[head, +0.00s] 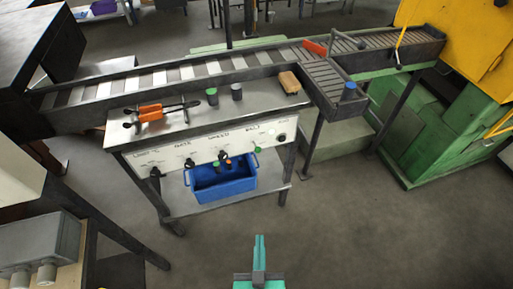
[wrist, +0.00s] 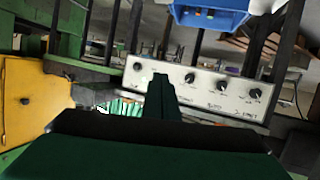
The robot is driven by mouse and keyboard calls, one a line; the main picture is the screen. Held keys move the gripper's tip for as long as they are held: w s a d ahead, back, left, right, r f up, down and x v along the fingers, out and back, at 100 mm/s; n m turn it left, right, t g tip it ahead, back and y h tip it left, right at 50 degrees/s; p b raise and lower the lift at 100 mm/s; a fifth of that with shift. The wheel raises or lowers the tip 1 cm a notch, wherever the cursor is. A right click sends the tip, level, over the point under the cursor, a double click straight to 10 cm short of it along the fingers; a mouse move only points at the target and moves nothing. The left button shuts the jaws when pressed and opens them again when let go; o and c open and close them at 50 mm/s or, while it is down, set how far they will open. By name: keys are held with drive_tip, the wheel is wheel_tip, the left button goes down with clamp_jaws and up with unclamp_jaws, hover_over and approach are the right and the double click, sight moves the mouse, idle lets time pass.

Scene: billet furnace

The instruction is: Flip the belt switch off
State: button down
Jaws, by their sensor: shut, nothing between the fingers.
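The control panel (head: 172,159) is the pale front of a metal bench, with a row of dark knobs or switches under small labels. The label that seems to read BELT is towards the right end. A small control with a green part (head: 258,149) sits below it; its on or off position is too small to tell. My gripper (head: 259,240) is shut and empty, in front of the bench, low and apart from the panel. In the wrist view, which looks upside down, my gripper (wrist: 160,78) overlaps the panel (wrist: 207,92) and several dark knobs show.
A blue bin (head: 222,184) with small items sits on the shelf under the panel. An orange-handled tool (head: 151,112), two cylinders and a tan block (head: 289,82) lie on the bench. A roller conveyor (head: 200,72) runs behind. A green and yellow machine (head: 440,125) stands right. Floor before the bench is clear.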

drive_tip(key=w+r+n+y, duration=0.1)
drive_tip(key=w+r, duration=0.3)
drive_tip(key=w, duration=0.4)
drive_tip(key=w+r+n+g+y, duration=0.1)
drive_tip(key=w+r+n, duration=0.2)
drive_tip(key=w+r, duration=0.2)
drive_tip(key=w+r+n+g+y, duration=0.1)
drive_tip(key=w+r, duration=0.3)
drive_tip(key=w, duration=0.7)
drive_tip(key=shift+a+r+n, duration=0.35)
drive_tip(key=shift+r+n, duration=0.05)
hover_over(257, 148)
drive_tip(key=s+a, duration=0.1)
drive_tip(key=a, duration=0.1)
wheel_tip(257, 148, down, 5)
drive_tip(key=d+f, duration=0.1)
drive_tip(key=s+d+f, duration=0.1)
drive_tip(key=f, duration=0.1)
drive_tip(key=shift+f, duration=0.1)
drive_tip(key=shift+w+d+f, duration=0.1)
